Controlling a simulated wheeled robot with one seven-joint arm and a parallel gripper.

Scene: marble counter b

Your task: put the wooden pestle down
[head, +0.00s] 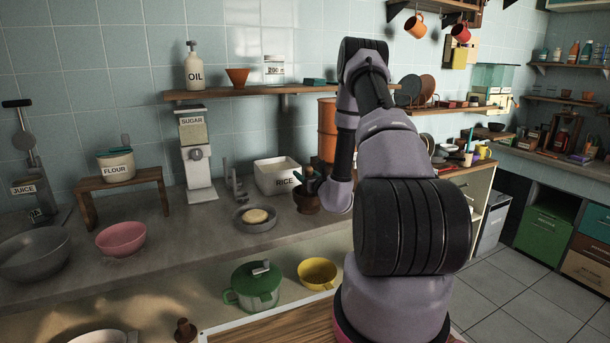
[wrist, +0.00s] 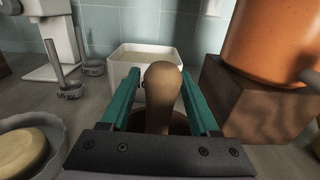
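The wooden pestle (wrist: 162,88) is upright in the wrist view, its rounded tan end up, between the teal fingers of my gripper (wrist: 160,78). A gap shows between the pestle and the left finger; the right finger is very close to it. The fingers are apart and look open around it. The pestle's lower part goes down toward a brown mortar (wrist: 180,124), mostly hidden by my gripper. In the head view the dark mortar (head: 306,202) stands on the counter below my gripper (head: 311,183). The pestle cannot be made out clearly there.
A white rice bin (head: 272,178) stands behind the mortar. A grey dish (head: 243,221) with a yellow round item is to its left. An orange pot (wrist: 268,45) on a wooden block (wrist: 262,108) stands close on the right. Measuring cups (wrist: 92,67) lie back left.

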